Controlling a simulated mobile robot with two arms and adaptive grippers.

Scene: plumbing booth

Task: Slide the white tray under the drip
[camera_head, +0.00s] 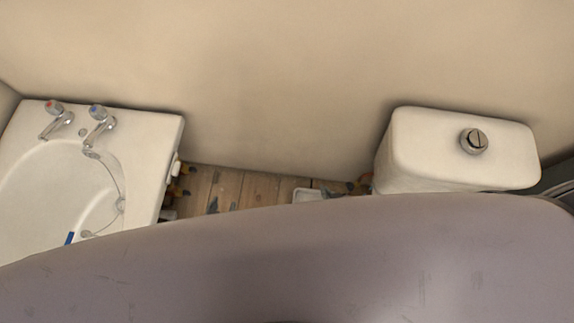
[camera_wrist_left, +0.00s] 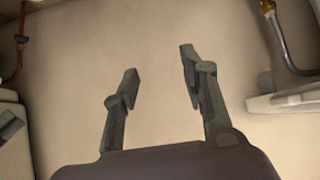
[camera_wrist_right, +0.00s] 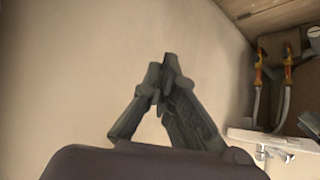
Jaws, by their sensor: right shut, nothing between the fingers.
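The white tray (camera_head: 306,195) shows as a small pale piece on the wooden floor between the basin and the cistern in the head view. Most of it is hidden behind a large grey surface in the foreground. No drip can be made out. My left gripper (camera_wrist_left: 158,72) is open and empty in the left wrist view, with a plain beige wall behind its fingers. My right gripper (camera_wrist_right: 163,68) is shut and empty in the right wrist view, its fingertips together. Neither gripper shows in the head view, so their distance from the tray cannot be told.
A white basin (camera_head: 60,190) with two taps stands left in the head view; a white cistern (camera_head: 455,150) stands right. Hoses with yellow-and-red fittings (camera_wrist_right: 262,70) are right in the right wrist view. A metal pipe (camera_wrist_left: 285,45) is upper right in the left wrist view.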

